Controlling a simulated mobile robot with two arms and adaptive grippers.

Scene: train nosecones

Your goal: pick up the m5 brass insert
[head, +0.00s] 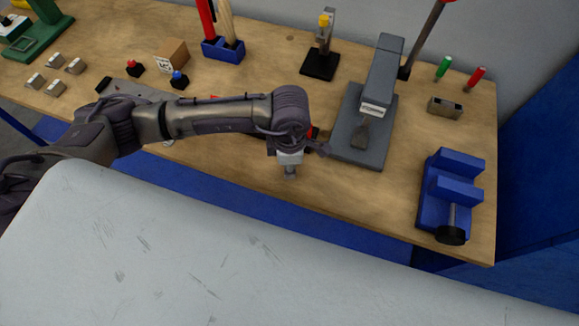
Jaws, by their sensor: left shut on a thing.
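My left arm reaches in from the left across the workbench (215,160). My left gripper (290,174) points down near the bench's front edge, left of the grey press. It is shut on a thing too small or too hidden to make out. I cannot pick out the m5 brass insert by its look anywhere in the head view. My right gripper is not in view.
The grey press (362,130) stands right of my gripper. A blue vise (450,195) sits at the right end. A black stand (320,64) and a blue tool holder (223,50) are behind. Several small metal blocks (55,88) lie at left. Red and blue items partly show behind my arm.

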